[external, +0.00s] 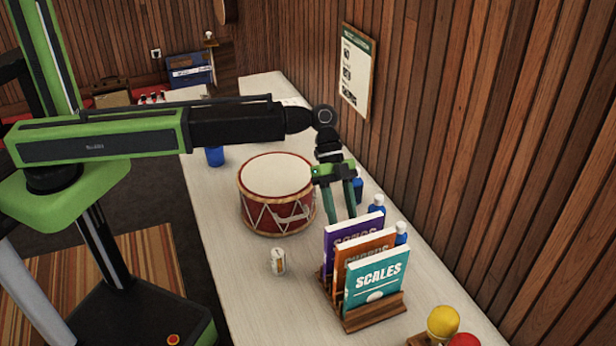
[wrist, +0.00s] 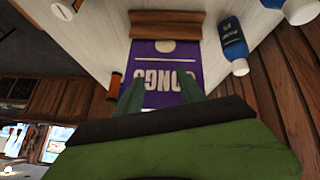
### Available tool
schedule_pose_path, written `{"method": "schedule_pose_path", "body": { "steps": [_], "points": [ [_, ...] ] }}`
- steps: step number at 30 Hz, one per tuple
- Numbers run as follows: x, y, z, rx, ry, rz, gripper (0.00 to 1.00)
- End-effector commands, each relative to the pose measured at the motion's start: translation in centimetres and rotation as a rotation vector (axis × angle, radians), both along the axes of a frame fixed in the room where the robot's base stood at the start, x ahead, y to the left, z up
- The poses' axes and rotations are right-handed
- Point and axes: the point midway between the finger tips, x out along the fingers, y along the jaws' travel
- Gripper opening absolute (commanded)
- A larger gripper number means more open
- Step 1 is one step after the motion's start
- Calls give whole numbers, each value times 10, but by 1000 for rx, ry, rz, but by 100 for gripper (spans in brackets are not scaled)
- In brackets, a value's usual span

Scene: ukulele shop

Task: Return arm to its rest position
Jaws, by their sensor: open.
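My green and black arm (external: 236,124) reaches out to the right over the long counter. My gripper (external: 343,208) points down beside the drum, with its two fingers apart and nothing seen between them. The fingertips are just above or behind the purple songbook (external: 346,232) in a wooden book rack (external: 372,316). In the wrist view, the gripper fingers (wrist: 161,92) show in front of the purple book (wrist: 165,70) marked SONGS. Whether they touch the book I cannot tell.
A red and white drum (external: 277,195) stands left of my gripper. A small can (external: 278,261), a blue cup (external: 215,156) and blue bottles (wrist: 233,48) stand on the pale counter (external: 225,235). Orange and teal books (external: 376,285) share the rack. A wood-panelled wall (external: 480,150) bounds the right.

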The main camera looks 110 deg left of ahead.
Motion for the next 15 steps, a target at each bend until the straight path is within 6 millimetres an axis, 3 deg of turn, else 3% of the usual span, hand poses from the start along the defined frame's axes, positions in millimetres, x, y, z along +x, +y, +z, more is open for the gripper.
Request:
{"method": "schedule_pose_path", "body": {
  "steps": [1,2,8,12,15],
  "points": [
    [-23,-24,5,29,60,24,46],
    [-32,-36,-1,46,99,46,46],
    [-86,-134,-62,130,336,169,46],
    [-143,-204,-100,239,485,310,46],
    [-180,-235,-118,318,545,421,46]
  ]
}}
